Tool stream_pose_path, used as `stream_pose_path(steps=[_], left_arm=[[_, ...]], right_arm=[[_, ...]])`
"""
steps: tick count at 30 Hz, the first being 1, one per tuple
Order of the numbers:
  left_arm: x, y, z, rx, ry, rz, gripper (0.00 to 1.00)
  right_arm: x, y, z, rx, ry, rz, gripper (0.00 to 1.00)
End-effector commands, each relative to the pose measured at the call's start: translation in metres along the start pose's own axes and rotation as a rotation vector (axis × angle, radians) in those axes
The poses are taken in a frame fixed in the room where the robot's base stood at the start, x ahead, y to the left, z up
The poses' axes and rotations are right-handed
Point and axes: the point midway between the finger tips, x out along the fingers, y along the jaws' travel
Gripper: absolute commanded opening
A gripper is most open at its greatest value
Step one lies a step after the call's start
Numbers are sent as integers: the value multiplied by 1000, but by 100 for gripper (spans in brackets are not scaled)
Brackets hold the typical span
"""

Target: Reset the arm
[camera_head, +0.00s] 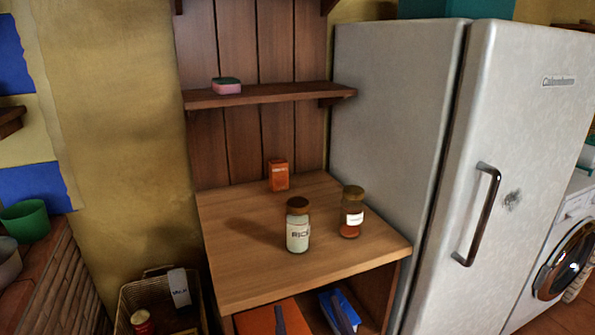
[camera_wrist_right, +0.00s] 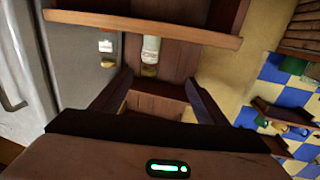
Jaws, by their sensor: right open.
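My right gripper shows in the right wrist view (camera_wrist_right: 159,85), with its two fingers spread apart and nothing between them. The head view shows neither gripper. In the wrist view a white-labelled jar appears just beyond the fingertips, apart from them. The head view shows this rice jar (camera_head: 298,228) upright on the wooden counter (camera_head: 240,275). A second jar with reddish contents (camera_head: 351,215) stands to its right. A small orange box (camera_head: 278,175) stands behind them.
A tall fridge (camera_head: 400,100) stands right of the counter, with a washing machine (camera_head: 565,260) beyond. A shelf (camera_head: 270,95) above holds a pink-and-green sponge-like block (camera_head: 227,86). A basket (camera_head: 125,300) stands lower left. The counter's front is clear.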

Motion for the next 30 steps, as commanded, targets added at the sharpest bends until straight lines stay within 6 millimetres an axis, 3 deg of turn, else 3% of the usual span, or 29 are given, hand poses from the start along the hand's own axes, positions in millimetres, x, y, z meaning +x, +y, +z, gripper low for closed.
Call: stream_pose_path(steps=[6,12,21,26,30], left_arm=[[7,47,-25,-195,42,21,62],[7,42,-22,-173,38,18,62],[7,42,-22,-172,37,19,62],[7,42,-22,-172,37,18,62],[7,42,-22,-171,37,18,62]], right_arm=[[0,0,0,0,0,0,68],[-10,46,38,-186,-37,-6,68],[-26,116,73,-435,-87,-14,68],[-50,138,129,-442,-268,-20,68],[-82,159,179,-446,-431,-43,68]])
